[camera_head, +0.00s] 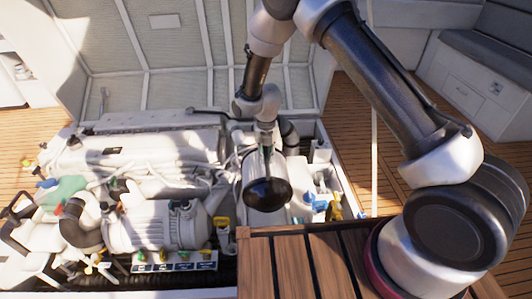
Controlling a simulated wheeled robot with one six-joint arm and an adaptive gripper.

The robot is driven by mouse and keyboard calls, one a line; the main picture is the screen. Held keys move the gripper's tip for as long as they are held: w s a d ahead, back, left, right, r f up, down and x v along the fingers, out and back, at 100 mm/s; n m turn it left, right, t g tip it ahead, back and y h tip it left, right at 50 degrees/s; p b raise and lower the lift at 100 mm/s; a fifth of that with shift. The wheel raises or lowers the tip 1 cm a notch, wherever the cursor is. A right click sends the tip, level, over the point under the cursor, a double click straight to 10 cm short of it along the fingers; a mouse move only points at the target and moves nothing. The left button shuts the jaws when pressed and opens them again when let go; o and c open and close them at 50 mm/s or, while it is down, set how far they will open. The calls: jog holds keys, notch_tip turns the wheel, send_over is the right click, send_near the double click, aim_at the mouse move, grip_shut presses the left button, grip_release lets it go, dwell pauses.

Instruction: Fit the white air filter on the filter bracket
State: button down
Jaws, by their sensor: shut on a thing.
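The white air filter (249,168) hangs below my gripper (266,150) in the head view, above the right part of the engine bay. It is a pale cylinder with a round black end that faces the camera and tilts downward. My gripper is shut on its upper side. The fingertips are small and partly hidden at this distance. I cannot pick out the filter bracket; it may be hidden behind the filter or my gripper. I cannot tell whether the filter touches anything below it.
The white engine (150,225) with hoses and pipes fills the open bay at left. A dark curved pipe (290,135) stands close behind the filter on the right. Blue and yellow fittings (318,203) sit at lower right. A wooden deck panel (300,262) edges the bay in front.

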notch_tip(320, 180, down, 12)
jog(key=shift+r, duration=0.25)
dwell(0.9)
jog(key=shift+w+f, duration=0.1)
jog(key=shift+f, duration=0.3)
dwell(1.0)
jog(key=c, duration=1.4)
grip_release()
notch_tip(320, 180, up, 12)
